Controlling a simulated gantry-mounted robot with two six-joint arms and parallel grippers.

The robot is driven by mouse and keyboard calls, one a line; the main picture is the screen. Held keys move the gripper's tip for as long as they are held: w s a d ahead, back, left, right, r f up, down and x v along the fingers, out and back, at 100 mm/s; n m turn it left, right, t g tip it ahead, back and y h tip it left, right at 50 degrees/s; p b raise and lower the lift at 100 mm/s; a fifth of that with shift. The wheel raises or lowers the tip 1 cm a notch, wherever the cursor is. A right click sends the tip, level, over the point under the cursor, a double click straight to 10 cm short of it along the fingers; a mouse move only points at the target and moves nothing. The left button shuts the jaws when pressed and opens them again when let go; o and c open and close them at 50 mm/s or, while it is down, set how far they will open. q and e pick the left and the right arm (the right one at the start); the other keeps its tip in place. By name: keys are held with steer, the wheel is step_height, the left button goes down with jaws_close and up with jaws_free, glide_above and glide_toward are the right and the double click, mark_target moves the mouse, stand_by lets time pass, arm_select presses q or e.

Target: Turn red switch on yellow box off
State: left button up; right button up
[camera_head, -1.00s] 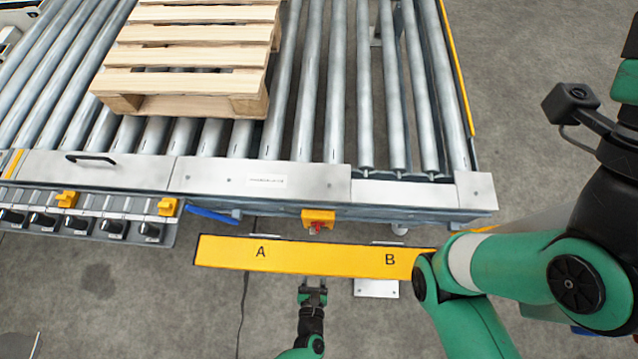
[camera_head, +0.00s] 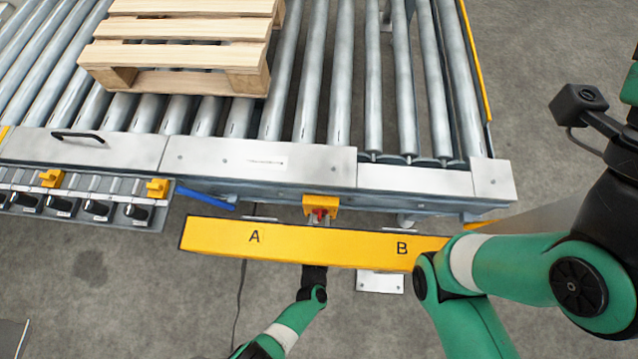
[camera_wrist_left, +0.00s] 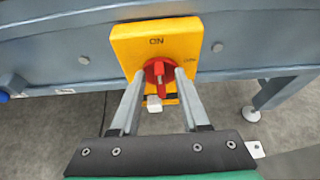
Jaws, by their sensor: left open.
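The yellow box (camera_head: 320,203) with a red switch (camera_head: 319,214) is mounted on the conveyor's front side. In the left wrist view, the yellow box (camera_wrist_left: 180,40) shows "ON" at the top and a partly blurred label at the right. The red switch (camera_wrist_left: 158,72) has its handle roughly upright, in line with "ON". My left gripper (camera_wrist_left: 160,88) is open, with one finger on each side of the switch; I cannot tell whether they touch it. In the head view, the yellow beam hides part of this gripper. My right gripper is not in view.
A yellow beam (camera_head: 330,247) marked A and B crosses in front of the box, over my left gripper. A roller conveyor carries a wooden pallet (camera_head: 180,55). A panel of black knobs (camera_head: 97,207) is at the left. My right arm is at the right.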

arm_select(q)
jaws_close()
stand_by(0.3)
steer(key=m+y+b, duration=0.2)
steer(key=m, duration=0.1)
steer(key=shift+s+d, duration=0.1)
steer(key=shift+d, duration=0.3)
jaws_free()
